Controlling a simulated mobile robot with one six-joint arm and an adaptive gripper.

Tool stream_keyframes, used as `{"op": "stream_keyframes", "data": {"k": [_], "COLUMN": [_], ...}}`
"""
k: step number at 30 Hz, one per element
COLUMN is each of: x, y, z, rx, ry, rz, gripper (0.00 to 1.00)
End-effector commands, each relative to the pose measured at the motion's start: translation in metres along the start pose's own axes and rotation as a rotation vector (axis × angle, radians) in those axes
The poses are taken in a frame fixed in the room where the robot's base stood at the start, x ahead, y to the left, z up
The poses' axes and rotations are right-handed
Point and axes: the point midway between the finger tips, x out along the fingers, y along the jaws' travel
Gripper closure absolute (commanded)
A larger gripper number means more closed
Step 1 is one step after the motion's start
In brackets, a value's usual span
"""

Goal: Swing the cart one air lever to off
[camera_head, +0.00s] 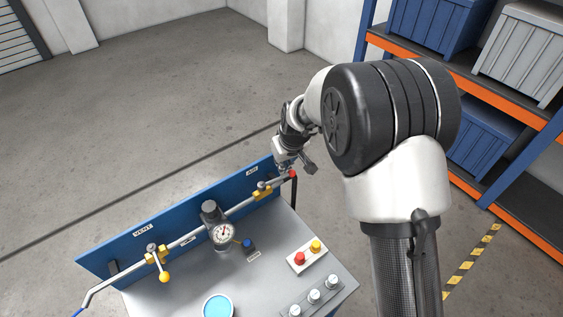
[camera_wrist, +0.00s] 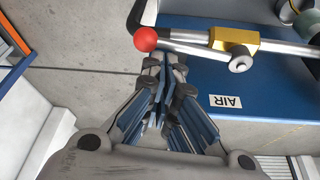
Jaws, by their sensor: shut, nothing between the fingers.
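The AIR valve has a brass body (camera_wrist: 234,40) on the grey pipe, above the white AIR label (camera_wrist: 226,101) in the wrist view. Its lever (camera_wrist: 195,49) lies nearly along the pipe and ends in a red ball (camera_wrist: 145,39). In the head view the red ball (camera_head: 293,174) is at the right end of the cart's blue panel (camera_head: 190,215). My gripper (camera_wrist: 164,62) is shut and empty. Its fingertips appear just below the red ball and lever in the wrist view; I cannot tell whether they touch. In the head view my gripper (camera_head: 283,166) is partly hidden.
The VENT valve (camera_head: 155,254) with a yellow ball lever is at the pipe's left. A gauge (camera_head: 223,234), a box with red and yellow buttons (camera_head: 307,254) and a blue-topped round container (camera_head: 218,307) are on the cart. Shelving (camera_head: 480,85) stands right; floor behind the cart is clear.

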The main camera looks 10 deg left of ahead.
Motion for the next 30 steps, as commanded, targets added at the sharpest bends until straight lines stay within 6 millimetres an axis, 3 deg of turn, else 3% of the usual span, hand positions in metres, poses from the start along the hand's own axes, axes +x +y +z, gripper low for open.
{"op": "stream_keyframes", "data": {"k": [16, 27, 30], "x": [-0.006, -0.012, -0.013], "y": [0.003, 0.003, -0.001], "z": [0.013, 0.040, 0.047], "rx": [0.148, 0.207, 0.300], "ry": [-0.002, -0.001, 0.001], "rz": [0.056, 0.077, 0.112], "gripper": [1.00, 1.00, 1.00]}}
